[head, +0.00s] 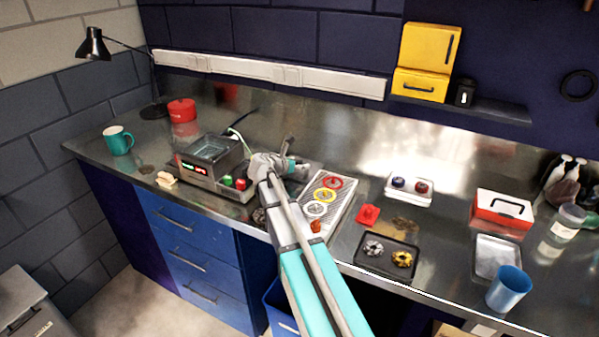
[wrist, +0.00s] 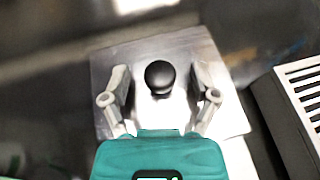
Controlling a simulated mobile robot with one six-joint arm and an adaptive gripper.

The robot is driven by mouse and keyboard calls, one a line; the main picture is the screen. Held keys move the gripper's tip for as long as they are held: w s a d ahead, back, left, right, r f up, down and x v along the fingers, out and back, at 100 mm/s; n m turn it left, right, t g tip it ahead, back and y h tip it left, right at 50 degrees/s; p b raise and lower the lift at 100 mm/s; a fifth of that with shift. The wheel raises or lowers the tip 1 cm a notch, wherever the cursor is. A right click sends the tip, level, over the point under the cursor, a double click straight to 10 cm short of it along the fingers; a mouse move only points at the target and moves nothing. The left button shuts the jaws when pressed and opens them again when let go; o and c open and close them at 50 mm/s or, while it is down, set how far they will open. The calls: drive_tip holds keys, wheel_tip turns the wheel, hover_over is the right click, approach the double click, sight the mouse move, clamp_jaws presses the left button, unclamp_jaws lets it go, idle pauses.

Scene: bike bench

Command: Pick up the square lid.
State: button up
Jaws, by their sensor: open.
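The square lid (wrist: 132,60) is a flat metal plate with a round black knob (wrist: 160,74) at its middle. It lies below my gripper (wrist: 160,88) in the wrist view. My gripper is open, with one finger on each side of the knob and a gap on both sides. The teal gripper body covers the lid's near edge. In the head view my gripper (head: 290,158) is over the counter, just right of the machine, and the arm hides most of the lid.
A machine (head: 207,160) with red and green buttons stands left of my gripper. A slotted white tray (head: 341,199) with coloured rings is close on the right; its slotted edge also shows in the wrist view (wrist: 300,95). A red block (head: 368,215) and a dark tray (head: 388,268) lie farther right.

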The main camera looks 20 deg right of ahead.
drive_tip(key=shift+d, duration=0.2)
idle(0.4)
clamp_jaws()
